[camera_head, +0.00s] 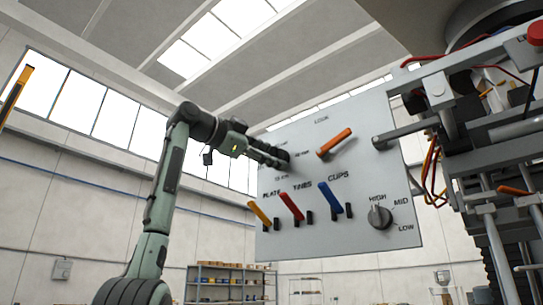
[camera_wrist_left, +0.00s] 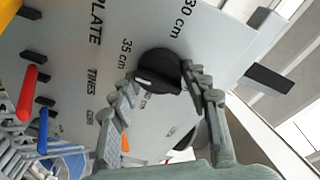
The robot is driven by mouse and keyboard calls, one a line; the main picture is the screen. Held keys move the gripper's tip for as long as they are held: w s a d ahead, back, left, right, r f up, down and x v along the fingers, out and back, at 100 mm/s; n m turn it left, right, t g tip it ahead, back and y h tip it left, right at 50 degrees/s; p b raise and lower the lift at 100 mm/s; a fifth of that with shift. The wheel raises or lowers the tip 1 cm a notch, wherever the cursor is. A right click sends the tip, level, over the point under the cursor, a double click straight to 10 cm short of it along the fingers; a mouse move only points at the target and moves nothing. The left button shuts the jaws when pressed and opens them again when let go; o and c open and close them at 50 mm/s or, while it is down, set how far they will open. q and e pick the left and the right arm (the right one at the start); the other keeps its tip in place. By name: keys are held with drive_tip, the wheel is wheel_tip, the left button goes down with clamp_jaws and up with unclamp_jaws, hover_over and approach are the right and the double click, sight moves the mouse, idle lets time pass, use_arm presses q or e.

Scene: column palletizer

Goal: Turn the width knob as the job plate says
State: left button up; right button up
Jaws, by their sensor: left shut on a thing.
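The width knob (camera_wrist_left: 158,68) is black with a white mark at its lower left, on a grey panel (camera_head: 350,130). In the left wrist view, "35 cm" is printed left of it and "30 cm" above it; a label below is partly hidden. My left gripper (camera_wrist_left: 158,78) has one finger on each side of the knob and is shut on it. In the head view, the gripper (camera_head: 270,157) reaches the panel's left part and hides much of the knob. My right gripper is not in view. I cannot make out a job plate.
An orange lever (camera_head: 334,142) sits right of the knob. Yellow (camera_head: 259,213), red (camera_head: 291,206) and blue (camera_head: 331,199) levers stand below, under PLATE, TINES and CUPS. Machinery (camera_head: 490,140) stands at the right.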

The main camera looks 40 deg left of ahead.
use_arm(q)
drive_tip(key=o, duration=1.2)
drive_tip(key=shift+c, duration=0.2)
drive_tip(key=v, duration=1.2)
drive_tip(key=x, duration=1.2)
